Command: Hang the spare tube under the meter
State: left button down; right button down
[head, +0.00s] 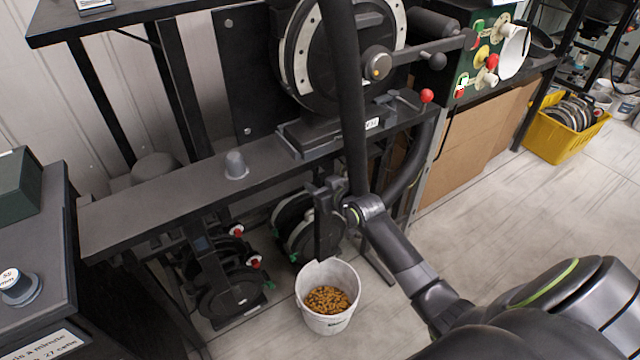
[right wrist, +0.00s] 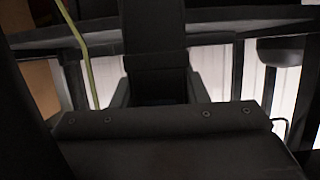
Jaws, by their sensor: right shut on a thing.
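The meter (head: 298,55) stands on the bench, a large dark round housing with a pale rim. My right gripper (head: 327,198) is below the bench edge, under the meter and above the bucket. It is shut on a narrow dark piece, apparently the spare tube (head: 325,234), which points downward. In the right wrist view a dark upright block (right wrist: 155,45) fills the middle beyond my gripper body; I cannot tell the tube from the jaws there. The tube's top is hidden by the gripper. The tube is dark on dark, so contact with the meter cannot be told. My left gripper is not in view.
A white bucket of yellow-brown grain (head: 313,318) stands on the floor below. A thick black hose (head: 347,100) crosses in front of the meter. Dark disc units (head: 232,297) are under the bench (head: 150,208). A yellow crate (head: 560,147) stands far right.

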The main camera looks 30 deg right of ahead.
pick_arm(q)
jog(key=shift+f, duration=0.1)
pick_arm(e)
jog(key=c, duration=0.8)
grip_release()
jog(key=shift+f, duration=0.1)
jog(key=shift+o, duration=0.2)
pick_arm(q)
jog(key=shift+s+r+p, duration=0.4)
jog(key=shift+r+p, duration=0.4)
jog(key=shift+p, duration=0.5)
pick_arm(e)
jog(key=v, duration=1.7)
jog(key=shift+s, duration=0.25)
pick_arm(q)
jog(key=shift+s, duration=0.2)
